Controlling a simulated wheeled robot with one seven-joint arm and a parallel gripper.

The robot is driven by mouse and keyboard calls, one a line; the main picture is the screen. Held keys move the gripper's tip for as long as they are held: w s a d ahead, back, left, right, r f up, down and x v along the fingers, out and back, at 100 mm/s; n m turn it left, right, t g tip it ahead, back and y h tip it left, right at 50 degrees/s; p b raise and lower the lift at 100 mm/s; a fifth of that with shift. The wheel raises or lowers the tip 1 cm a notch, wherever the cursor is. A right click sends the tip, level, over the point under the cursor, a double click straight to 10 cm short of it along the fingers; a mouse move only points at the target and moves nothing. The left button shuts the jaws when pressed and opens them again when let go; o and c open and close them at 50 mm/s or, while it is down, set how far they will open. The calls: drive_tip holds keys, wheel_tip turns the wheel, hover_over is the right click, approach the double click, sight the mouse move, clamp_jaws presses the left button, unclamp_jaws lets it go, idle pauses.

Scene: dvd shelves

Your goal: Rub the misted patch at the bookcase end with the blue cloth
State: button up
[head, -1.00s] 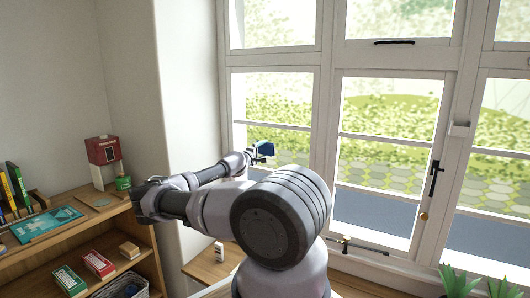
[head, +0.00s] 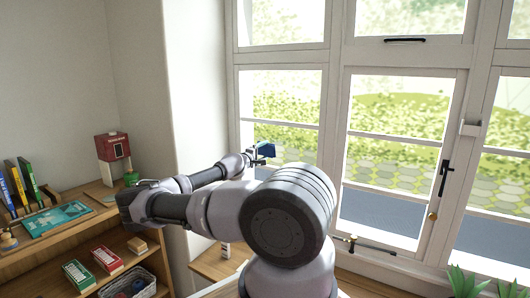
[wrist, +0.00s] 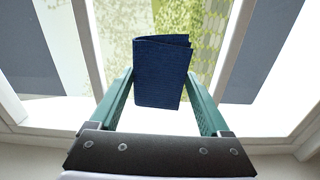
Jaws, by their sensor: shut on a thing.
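My gripper (wrist: 160,95) has green fingers and is shut on the blue cloth (wrist: 160,72), a folded dark blue piece standing up between the fingertips. In the head view the cloth (head: 265,150) is held in front of the left window pane (head: 287,95), the one nearest the bookcase. I cannot tell whether it touches the glass. Behind the cloth in the wrist view, a paler, whitish area of glass (wrist: 125,45) lies left of clearer green; I cannot tell for sure that it is the misted patch. In the head view my arm hides the lower part of this pane.
The wooden bookcase (head: 75,245) stands at left with books (head: 22,185), a red and white box (head: 113,150) and a basket (head: 130,287). A window handle (head: 445,180) and a stay (head: 352,242) are at right. Green plants (head: 470,282) stand at bottom right.

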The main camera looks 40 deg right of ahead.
drive_tip(key=shift+v, duration=1.5)
